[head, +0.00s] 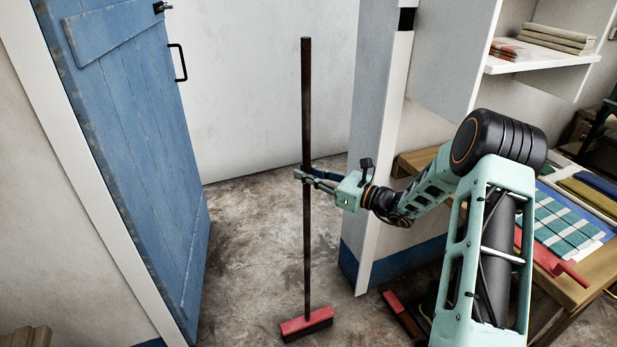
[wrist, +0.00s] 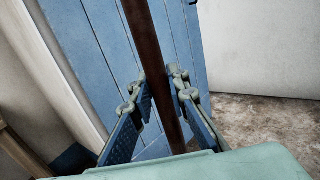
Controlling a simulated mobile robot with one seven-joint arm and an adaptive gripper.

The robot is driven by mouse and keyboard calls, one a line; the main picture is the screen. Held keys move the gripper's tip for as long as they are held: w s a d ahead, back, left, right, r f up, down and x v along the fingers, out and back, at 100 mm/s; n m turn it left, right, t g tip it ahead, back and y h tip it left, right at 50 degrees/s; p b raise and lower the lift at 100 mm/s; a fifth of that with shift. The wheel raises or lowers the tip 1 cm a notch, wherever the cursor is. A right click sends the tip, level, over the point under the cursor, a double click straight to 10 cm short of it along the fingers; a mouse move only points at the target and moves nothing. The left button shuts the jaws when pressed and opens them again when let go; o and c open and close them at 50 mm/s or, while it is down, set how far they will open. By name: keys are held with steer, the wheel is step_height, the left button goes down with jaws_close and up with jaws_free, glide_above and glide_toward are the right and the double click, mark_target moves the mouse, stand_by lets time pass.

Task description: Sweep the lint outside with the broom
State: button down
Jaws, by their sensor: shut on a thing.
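The broom has a dark brown upright stick (head: 306,110) and a red head with dark bristles (head: 306,323) on the stone floor. My gripper (head: 303,175) is shut on the stick about midway up. In the wrist view the stick (wrist: 164,60) runs between the two fingers of my gripper (wrist: 164,95). The stick stands nearly vertical. I cannot make out any lint on the floor in either view.
A blue plank door (head: 135,130) stands open at the left of the doorway. A wall edge with a white post (head: 385,150) is close at the right. A wooden table (head: 540,310) with folded cloths and a shelf (head: 545,62) are further right. Bare floor (head: 245,240) lies around the broom.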

steer(key=w+a+b, duration=0.2)
steer(key=w+a, duration=0.1)
steer(key=w, duration=0.5)
steer(key=shift+w+r, duration=0.15)
steer(key=shift+w, duration=0.2)
stand_by(0.7)
step_height(320, 180, up, 8)
steer(key=p, duration=0.4)
steer(key=shift+p, duration=0.3)
steer(key=shift+d, duration=0.1)
stand_by(0.4)
